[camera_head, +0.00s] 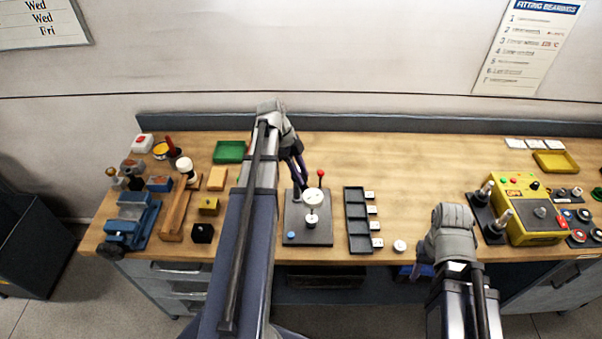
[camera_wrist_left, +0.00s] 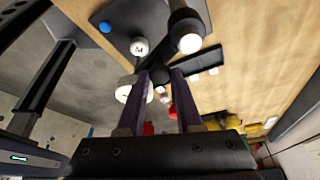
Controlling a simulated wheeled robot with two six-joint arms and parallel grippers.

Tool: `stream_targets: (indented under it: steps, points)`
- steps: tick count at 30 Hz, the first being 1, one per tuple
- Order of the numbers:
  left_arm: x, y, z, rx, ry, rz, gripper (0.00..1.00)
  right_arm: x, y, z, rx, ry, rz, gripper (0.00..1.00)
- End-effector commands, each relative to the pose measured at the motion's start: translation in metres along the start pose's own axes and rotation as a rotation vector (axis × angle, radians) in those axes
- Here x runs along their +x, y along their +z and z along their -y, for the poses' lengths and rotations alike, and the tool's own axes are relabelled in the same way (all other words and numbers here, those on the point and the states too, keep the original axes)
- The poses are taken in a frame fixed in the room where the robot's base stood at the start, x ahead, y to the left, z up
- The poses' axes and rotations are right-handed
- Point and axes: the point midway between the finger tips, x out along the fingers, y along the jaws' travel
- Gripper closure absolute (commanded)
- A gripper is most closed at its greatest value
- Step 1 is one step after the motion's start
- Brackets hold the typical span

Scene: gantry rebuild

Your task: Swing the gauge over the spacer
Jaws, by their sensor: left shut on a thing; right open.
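The dial gauge (camera_head: 314,197) has a round white face and stands over a dark grey base plate (camera_head: 293,214) with a blue dot. The round spacer (camera_head: 311,220), dark with a pale top, sits on the plate just in front of the dial in the head view. My left gripper (camera_head: 302,184) reaches in beside the gauge's red knob (camera_head: 320,173). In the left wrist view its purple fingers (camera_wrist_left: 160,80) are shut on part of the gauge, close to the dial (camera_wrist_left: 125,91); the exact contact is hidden. My right gripper (camera_head: 421,271) is open at the bench's front edge, its fingers barely visible.
A black slotted tray (camera_head: 358,245) with several white tags stands right of the plate. A yellow control box (camera_head: 530,215) is further right. A blue vise (camera_head: 132,218) and wooden blocks are at the left. Bench behind the tray is clear.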

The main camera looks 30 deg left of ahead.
Motion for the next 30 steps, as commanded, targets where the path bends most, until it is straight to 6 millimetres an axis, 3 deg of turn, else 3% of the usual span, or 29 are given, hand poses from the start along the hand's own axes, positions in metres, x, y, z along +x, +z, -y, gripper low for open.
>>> stream_targets:
  steps: [1,9,20,30]
  points:
    - [0.000,0.001,-0.001,0.000,0.002,0.002,0.65,0.000,0.000,0.000,0.000,0.000,0.000,0.50]
    - [0.000,0.000,-0.001,-0.001,0.001,0.001,0.36,0.000,0.000,0.000,0.000,0.000,0.000,0.50]
    - [-0.004,0.000,0.000,-0.001,0.001,0.001,0.36,-0.003,0.000,0.000,0.000,0.000,0.000,0.50]
    - [-0.039,-0.002,0.000,-0.001,0.001,0.001,0.36,-0.036,0.002,-0.003,0.004,-0.001,0.000,0.50]
